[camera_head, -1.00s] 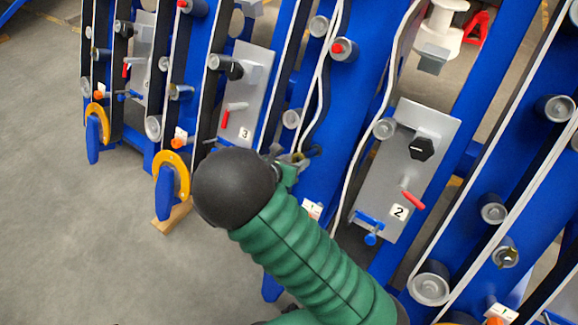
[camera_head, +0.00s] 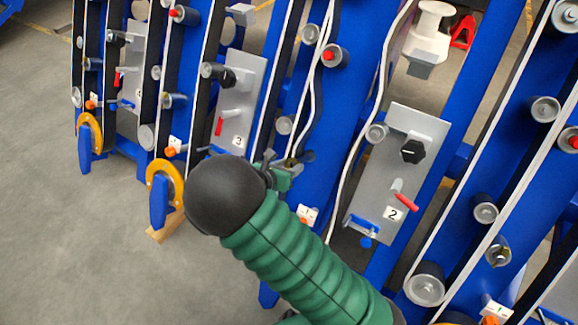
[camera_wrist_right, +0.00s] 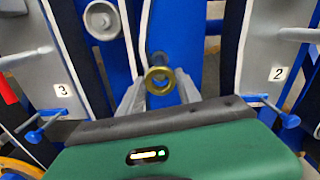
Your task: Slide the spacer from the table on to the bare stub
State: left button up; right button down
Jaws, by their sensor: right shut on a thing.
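My right gripper (camera_wrist_right: 158,92) shows in the wrist view with its two grey fingers shut on the spacer (camera_wrist_right: 160,81), a brass-coloured ring. The ring's open face is towards the camera. A grey round end (camera_wrist_right: 158,58) sits just behind and above the ring; I cannot tell whether it is the bare stub or whether the ring touches it. In the head view the right gripper (camera_head: 287,168) is small and partly hidden behind my dark wrist and green arm, close to a blue chassis beam. The table and my left gripper are not in view.
Blue beams (camera_head: 345,110) carry several grey rollers, such as one at the right (camera_head: 485,208). Grey plates numbered 2 (camera_head: 378,190) and 3 (camera_head: 240,110) stand either side of the gripper, with red levers and blue clamps. Open floor (camera_head: 50,220) lies at the left.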

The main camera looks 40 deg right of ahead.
jog(key=shift+p, duration=0.3)
jog(key=shift+b+x, duration=1)
jog(key=shift+x, duration=1)
jog(key=c, duration=0.7)
grip_release()
jog(key=shift+a, duration=0.1)
jog(key=shift+c, duration=0.2)
jog(key=shift+r, duration=0.1)
